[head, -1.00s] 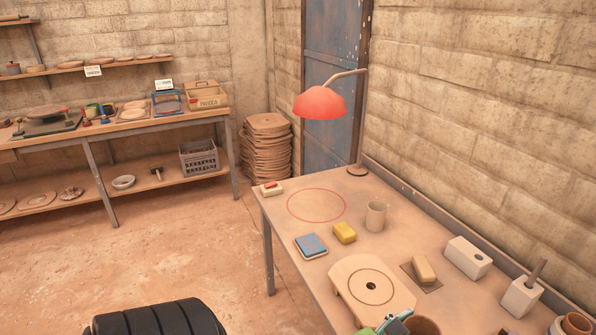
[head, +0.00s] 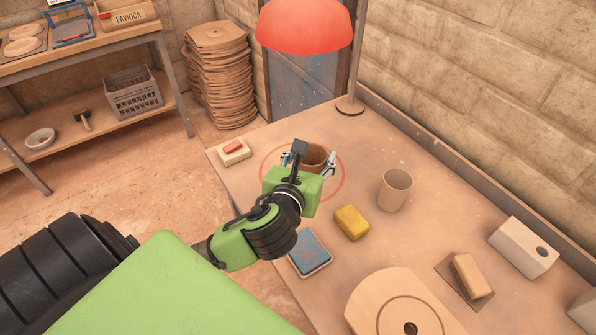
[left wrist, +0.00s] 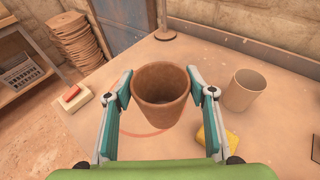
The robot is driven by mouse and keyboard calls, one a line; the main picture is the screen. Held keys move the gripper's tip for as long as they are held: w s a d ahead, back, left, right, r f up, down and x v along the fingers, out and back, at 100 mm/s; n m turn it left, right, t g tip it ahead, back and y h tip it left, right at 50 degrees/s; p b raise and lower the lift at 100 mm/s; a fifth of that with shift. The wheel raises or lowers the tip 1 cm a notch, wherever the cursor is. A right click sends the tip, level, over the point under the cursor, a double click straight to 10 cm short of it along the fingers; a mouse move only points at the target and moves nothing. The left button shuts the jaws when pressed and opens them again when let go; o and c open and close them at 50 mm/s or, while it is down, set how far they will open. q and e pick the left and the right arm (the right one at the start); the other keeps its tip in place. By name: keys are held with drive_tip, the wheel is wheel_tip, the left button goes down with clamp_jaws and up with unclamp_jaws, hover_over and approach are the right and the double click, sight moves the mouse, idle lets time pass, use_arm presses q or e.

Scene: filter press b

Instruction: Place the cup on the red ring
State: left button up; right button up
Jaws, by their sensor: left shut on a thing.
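A brown clay cup (head: 315,156) is upright between the fingers of my left gripper (head: 309,164), which is shut on its sides. It also shows in the left wrist view (left wrist: 161,97), its open top facing the camera. The red ring (head: 344,178) is a thin circle marked on the table. In the head view the cup and gripper overlap the ring's area, and my arm hides part of its near side. In the left wrist view an arc of the ring (left wrist: 137,131) shows below the cup. I cannot tell whether the cup's base touches the table. My right gripper is not in view.
A paler cup (head: 395,190) stands right of the ring. A yellow sponge (head: 351,222) and a blue-topped block (head: 310,252) lie nearer. A small block with a red top (head: 234,151) is at the left edge. The red lamp (head: 305,25) hangs behind.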

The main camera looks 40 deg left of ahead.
use_arm(q)
drive_tip(key=shift+y, duration=0.3)
drive_tip(key=shift+w+a+f+b, duration=0.2)
drive_tip(key=shift+w+a+f, duration=1.5)
drive_tip(key=shift+f, duration=0.4)
drive_tip(key=shift+w+a+f+b, duration=0.15)
drive_tip(key=shift+w+a+f, duration=1.4)
drive_tip(key=shift+w+f, duration=0.5)
drive_tip(key=shift+w+a+f+b, duration=0.2)
drive_tip(key=shift+w+a+f, duration=1.45)
drive_tip(key=shift+f, duration=0.55)
drive_tip(key=shift+d, duration=0.1)
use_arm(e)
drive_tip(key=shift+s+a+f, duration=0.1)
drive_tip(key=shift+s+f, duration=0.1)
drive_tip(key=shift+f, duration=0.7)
use_arm(q)
drive_tip(key=shift+f, duration=0.1)
drive_tip(key=o, duration=1.2)
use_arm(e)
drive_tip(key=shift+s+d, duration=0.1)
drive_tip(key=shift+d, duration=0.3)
